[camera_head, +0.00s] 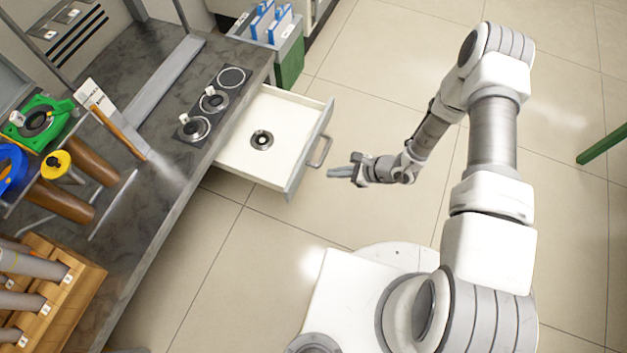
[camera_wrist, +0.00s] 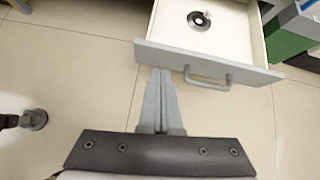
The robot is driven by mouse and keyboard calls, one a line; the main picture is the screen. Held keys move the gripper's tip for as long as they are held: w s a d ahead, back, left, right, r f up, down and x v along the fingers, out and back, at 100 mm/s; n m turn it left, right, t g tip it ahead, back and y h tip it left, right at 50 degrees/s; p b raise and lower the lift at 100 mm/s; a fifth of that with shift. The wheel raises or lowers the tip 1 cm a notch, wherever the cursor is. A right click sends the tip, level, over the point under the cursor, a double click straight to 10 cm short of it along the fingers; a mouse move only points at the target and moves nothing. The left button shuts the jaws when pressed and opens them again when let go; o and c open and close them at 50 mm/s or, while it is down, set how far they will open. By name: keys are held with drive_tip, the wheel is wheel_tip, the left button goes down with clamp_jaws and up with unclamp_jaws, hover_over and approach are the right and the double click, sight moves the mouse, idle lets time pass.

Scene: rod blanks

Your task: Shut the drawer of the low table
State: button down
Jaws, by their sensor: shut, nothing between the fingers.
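The drawer (camera_head: 243,157) of the low table (camera_head: 140,226) is pulled well out over the floor in the head view. It is white inside, with a grey front and a bar handle (camera_head: 321,151). A small round dark-and-silver part (camera_head: 262,140) lies in it. The drawer front (camera_wrist: 205,60) and handle (camera_wrist: 208,79) also show in the wrist view. My gripper (camera_head: 334,173) is shut and empty, just outside the drawer front near the handle. In the wrist view its fingertips (camera_wrist: 160,72) appear close to the front, left of the handle; I cannot tell whether they touch.
The dark tabletop carries a panel with several round holders (camera_head: 213,100), a wooden rack of rods (camera_head: 50,290), and green, blue and yellow ringed parts. A grey-green bin with blue items (camera_head: 287,62) stands beyond the drawer. The tiled floor around my gripper is clear.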

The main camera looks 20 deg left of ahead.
wheel_tip(320, 180, down, 4)
drive_tip(key=s+m, duration=0.1)
drive_tip(key=s, duration=0.1)
drive_tip(key=b, duration=0.5)
approach(294, 181)
drive_tip(key=shift+x, duration=3.2)
drive_tip(key=shift+f, duration=0.1)
